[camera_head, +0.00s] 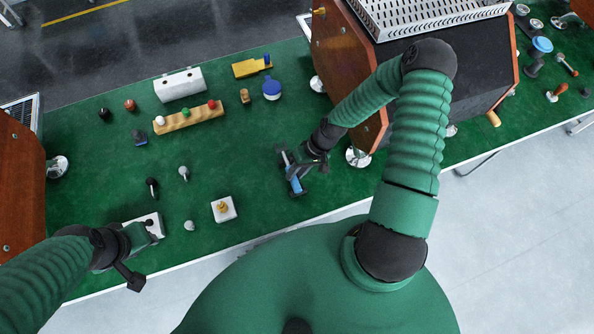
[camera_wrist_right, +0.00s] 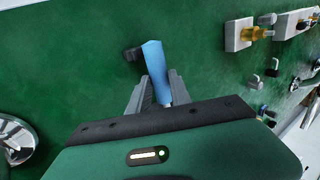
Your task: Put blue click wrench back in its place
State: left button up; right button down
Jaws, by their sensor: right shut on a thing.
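The blue click wrench (camera_head: 295,186) is in my right gripper (camera_head: 297,163), above the green mat, left of the large machine in the head view. In the right wrist view the blue handle (camera_wrist_right: 156,62) stands between the two grey fingers (camera_wrist_right: 155,92), which are shut on it. A small dark part shows beside the handle's far end. The wrench's lower end is hidden by the gripper. My left gripper (camera_head: 143,236) is at the lower left, by a white block (camera_head: 154,224); its finger opening is unclear.
A wooden rack (camera_head: 187,119) with coloured knobs, a white box (camera_head: 179,84), a yellow block (camera_head: 247,67) and a blue-topped jar (camera_head: 271,89) lie farther back. A white block with a brass part (camera_head: 222,214) is nearer. The green mat (camera_head: 240,150) is bare left of the right gripper.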

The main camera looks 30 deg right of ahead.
jog(key=shift+d+f, duration=0.1)
dwell(0.3)
jog(key=c, duration=1.1)
grip_release()
jog(key=shift+c, duration=0.2)
jog(key=shift+o, duration=0.2)
